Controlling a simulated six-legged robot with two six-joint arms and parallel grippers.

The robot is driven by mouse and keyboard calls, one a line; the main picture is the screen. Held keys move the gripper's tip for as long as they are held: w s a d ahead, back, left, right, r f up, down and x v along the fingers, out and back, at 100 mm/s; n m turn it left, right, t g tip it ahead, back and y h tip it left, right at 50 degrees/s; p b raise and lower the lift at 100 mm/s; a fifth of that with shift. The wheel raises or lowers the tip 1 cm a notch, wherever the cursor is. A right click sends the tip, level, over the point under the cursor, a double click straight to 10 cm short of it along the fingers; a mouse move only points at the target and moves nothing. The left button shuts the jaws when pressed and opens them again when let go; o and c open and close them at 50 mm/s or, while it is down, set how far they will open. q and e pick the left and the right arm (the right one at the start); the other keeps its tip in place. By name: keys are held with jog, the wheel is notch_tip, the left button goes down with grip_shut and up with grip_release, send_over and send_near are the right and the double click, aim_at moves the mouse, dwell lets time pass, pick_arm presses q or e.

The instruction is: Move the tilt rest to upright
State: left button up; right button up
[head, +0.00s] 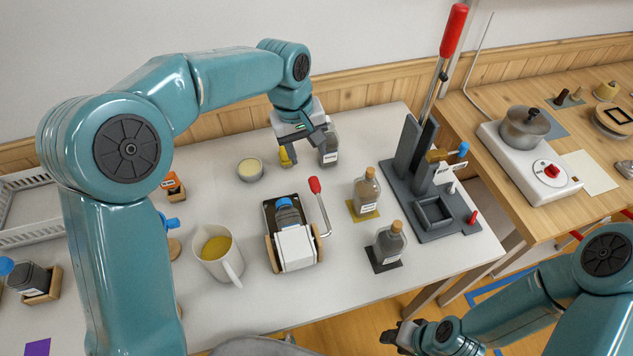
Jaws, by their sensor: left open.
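The tilt rest (296,250) stands mid-table, with a white front plate, dark cradle and wooden sides. A dark jar with a blue top (288,212) sits in its cradle, its lower part hidden by the plate. The rest's lever has a red knob (314,184) and rises on its right side. My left gripper (305,142) is open, pointing down behind the rest, close to a grey labelled bottle (328,156) and a small yellow item (287,155). I cannot tell whether it touches them. My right gripper (392,336) is low at the bottom, off the table's front edge.
A jug of yellow liquid (218,257) stands left of the rest. Two corked bottles (366,192) (390,242) stand to its right, before a dark press (432,190) with a tall red-handled lever. A small bowl (250,170) sits behind-left. The table's front strip is clear.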

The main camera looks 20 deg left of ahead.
pick_arm(q)
send_over(315, 186)
jog(key=s+a, duration=0.1)
notch_tip(315, 186, down, 6)
jog(key=f, duration=0.1)
jog(key=w+f, duration=0.1)
jog(key=f, duration=0.1)
jog(key=f+p, duration=0.1)
jog(key=f, duration=0.1)
jog(key=shift+w+d, duration=0.15)
jog(key=shift+d, duration=0.15)
jog(key=shift+f, duration=0.35)
jog(key=shift+s+d+f, duration=0.1)
jog(key=shift+s+f, duration=0.1)
jog(key=shift+s, duration=0.15)
jog(key=shift+w+f, duration=0.25)
jog(key=shift+w, duration=0.1)
jog(key=shift+s+r, duration=0.15)
jog(key=shift+s, duration=0.1)
grip_shut()
jog(key=shift+w, duration=0.1)
pick_arm(e)
jog(key=shift+s+r, duration=0.4)
jog(key=shift+r, duration=0.4)
